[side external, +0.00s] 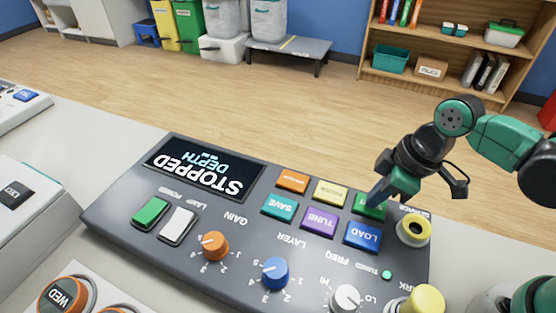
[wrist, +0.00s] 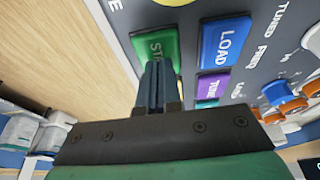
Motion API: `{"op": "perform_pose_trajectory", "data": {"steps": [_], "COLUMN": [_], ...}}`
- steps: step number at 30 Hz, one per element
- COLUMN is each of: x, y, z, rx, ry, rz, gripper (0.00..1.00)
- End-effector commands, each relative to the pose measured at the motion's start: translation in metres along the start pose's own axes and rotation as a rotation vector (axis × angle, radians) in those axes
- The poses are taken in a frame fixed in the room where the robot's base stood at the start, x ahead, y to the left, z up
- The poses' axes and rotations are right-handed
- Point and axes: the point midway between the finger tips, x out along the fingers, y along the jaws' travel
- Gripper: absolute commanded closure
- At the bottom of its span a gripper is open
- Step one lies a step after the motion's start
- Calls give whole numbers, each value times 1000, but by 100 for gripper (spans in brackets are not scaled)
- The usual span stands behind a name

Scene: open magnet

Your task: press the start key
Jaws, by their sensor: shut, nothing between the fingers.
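The green start key (side external: 371,211) is at the end of the row of colored keys on the dark control panel (side external: 130,205). In the wrist view the start key (wrist: 150,42) shows the letters "ST", and the rest of its label is hidden behind the fingers. My gripper (side external: 373,201) is shut and empty, with its fingertips over the start key. In the wrist view the fingertips (wrist: 158,66) overlap the key's face. I cannot tell whether they touch it. The panel's display (side external: 204,168) reads "STOPPED".
The blue LOAD key (side external: 362,236) lies right beside the start key, with a yellow key (side external: 330,192) and a purple TUNE key (side external: 319,221) close by. Orange (side external: 214,246) and blue (side external: 275,273) knobs rise from the panel.

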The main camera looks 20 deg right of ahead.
Motion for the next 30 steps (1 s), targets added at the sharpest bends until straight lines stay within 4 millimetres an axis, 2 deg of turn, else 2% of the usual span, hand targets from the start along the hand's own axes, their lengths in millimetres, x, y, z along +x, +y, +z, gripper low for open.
{"op": "perform_pose_trajectory", "data": {"steps": [7, 17, 23, 30], "x": [15, 17, 15, -1], "y": [0, 0, 0, 0], "z": [4, 5, 4, 5], "rx": [0, -2, -1, 0], "ry": [0, -3, -2, -1], "rz": [-1, 3, 3, 1], "gripper": [100, 100, 100, 100]}}
